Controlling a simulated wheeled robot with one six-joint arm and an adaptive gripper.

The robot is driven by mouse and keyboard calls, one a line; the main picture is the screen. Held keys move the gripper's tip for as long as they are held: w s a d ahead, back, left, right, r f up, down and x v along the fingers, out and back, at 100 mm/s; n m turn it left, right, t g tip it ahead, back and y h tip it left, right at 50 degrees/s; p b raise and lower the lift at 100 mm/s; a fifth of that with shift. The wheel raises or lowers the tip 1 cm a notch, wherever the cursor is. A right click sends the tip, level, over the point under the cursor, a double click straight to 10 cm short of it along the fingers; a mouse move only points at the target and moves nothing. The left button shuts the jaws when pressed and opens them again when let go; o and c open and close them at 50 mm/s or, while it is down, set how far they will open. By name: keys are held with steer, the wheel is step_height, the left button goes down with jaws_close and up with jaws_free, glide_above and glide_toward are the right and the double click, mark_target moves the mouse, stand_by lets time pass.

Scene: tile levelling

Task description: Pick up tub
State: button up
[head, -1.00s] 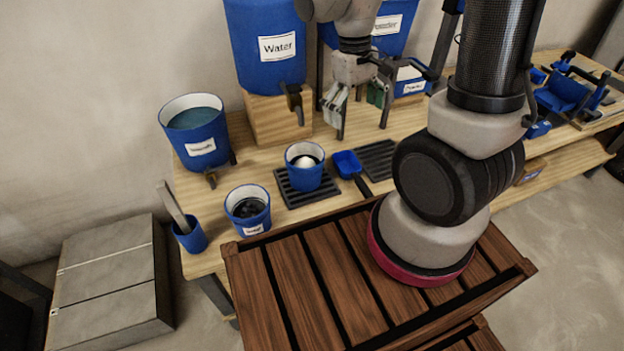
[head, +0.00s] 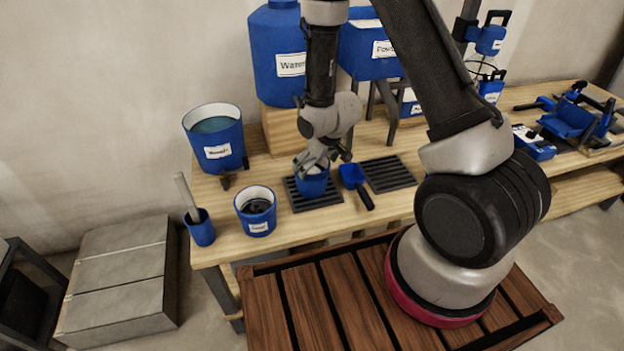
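A small blue tub (head: 313,187) stands upright on a dark slatted grate at the front of the wooden bench. My gripper (head: 322,166) points down right over it, with its fingers at the tub's rim. The gripper covers much of the tub's opening. I cannot tell whether the fingers touch the tub or how far apart they are. A second blue tub (head: 257,222) with a white label and dark contents stands on the bench to the left, apart from the gripper.
A blue scoop (head: 352,176) and an empty grate (head: 388,172) lie to the right. A blue bucket (head: 215,148), a holder with a grey tool (head: 200,228) and a water tank (head: 277,60) stand left and behind. A powder container (head: 372,50) is behind the arm.

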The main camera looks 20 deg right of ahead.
mark_target(312, 170)
steer(key=x, duration=0.5)
steer(key=shift+s+d, duration=0.1)
steer(key=shift+d, duration=0.1)
steer(key=c, duration=1.6)
steer(key=shift+r, duration=0.1)
steer(key=shift+c, duration=0.2)
